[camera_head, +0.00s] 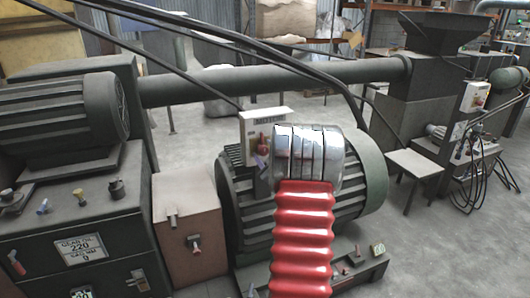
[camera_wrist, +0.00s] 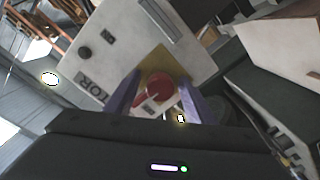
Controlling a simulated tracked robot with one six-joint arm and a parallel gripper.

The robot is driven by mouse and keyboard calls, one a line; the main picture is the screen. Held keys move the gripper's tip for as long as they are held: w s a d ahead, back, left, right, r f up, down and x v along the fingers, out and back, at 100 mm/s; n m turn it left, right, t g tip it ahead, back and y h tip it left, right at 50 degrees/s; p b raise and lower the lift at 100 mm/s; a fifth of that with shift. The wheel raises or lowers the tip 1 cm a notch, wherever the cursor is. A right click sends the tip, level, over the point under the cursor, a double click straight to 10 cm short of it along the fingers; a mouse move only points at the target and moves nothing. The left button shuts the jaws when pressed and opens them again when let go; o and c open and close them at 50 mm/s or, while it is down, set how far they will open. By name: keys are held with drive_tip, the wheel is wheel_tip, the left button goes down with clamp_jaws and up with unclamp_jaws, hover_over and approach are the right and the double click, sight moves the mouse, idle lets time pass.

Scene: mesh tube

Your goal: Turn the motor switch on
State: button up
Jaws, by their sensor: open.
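The motor switch box (camera_head: 252,130) is a pale panel with a "MOTOR" label, standing above the big green ribbed motor. In the wrist view the panel (camera_wrist: 130,45) is close and tilted, with a red rotary switch (camera_wrist: 158,88) on a yellow patch. My gripper (camera_wrist: 162,97) is open, with one purple finger on each side of the red switch. I cannot tell whether either finger touches it. In the head view the red switch (camera_head: 263,143) shows just left of my chrome wrist, and my gripper (camera_head: 262,163) is partly hidden there.
The green ribbed motor (camera_head: 375,178) stands behind and below my arm. Dark cables (camera_head: 300,60) pass overhead. Grey floor (camera_head: 440,240) is free at right.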

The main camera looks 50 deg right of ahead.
drive_tip(key=shift+c, duration=0.7)
drive_tip(key=c, duration=0.9)
drive_tip(key=shift+d, duration=0.2)
drive_tip(key=shift+a, duration=0.1)
